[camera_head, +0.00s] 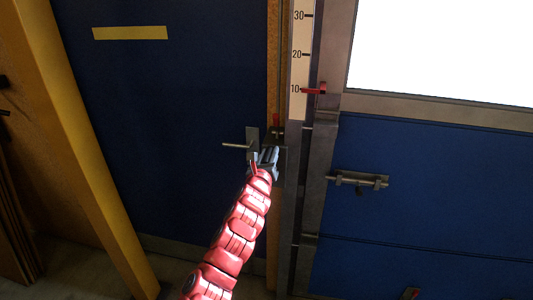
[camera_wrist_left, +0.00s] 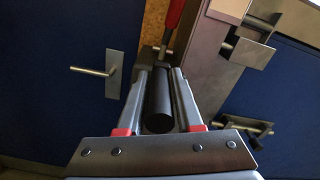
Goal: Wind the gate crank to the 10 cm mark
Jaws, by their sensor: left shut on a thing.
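The gate's white scale (camera_head: 299,65) shows marks 10, 20 and 30. The red pointer (camera_head: 315,90) sits about level with the 10 mark. My left gripper (camera_head: 268,155) is at the crank, left of the metal post. In the left wrist view, its two fingers (camera_wrist_left: 160,68) lie on either side of the crank's black cylindrical grip (camera_wrist_left: 158,105), shut on it. A red part (camera_wrist_left: 172,20) stands beyond the grip; it also shows above the gripper in the head view (camera_head: 276,119). The gripper hides much of the crank in the head view.
A blue door with a lever handle (camera_head: 237,146) is close on the left of the crank. The blue gate panel (camera_head: 430,175) with a sliding bolt (camera_head: 358,181) is on the right. A yellow post (camera_head: 88,150) stands at the far left.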

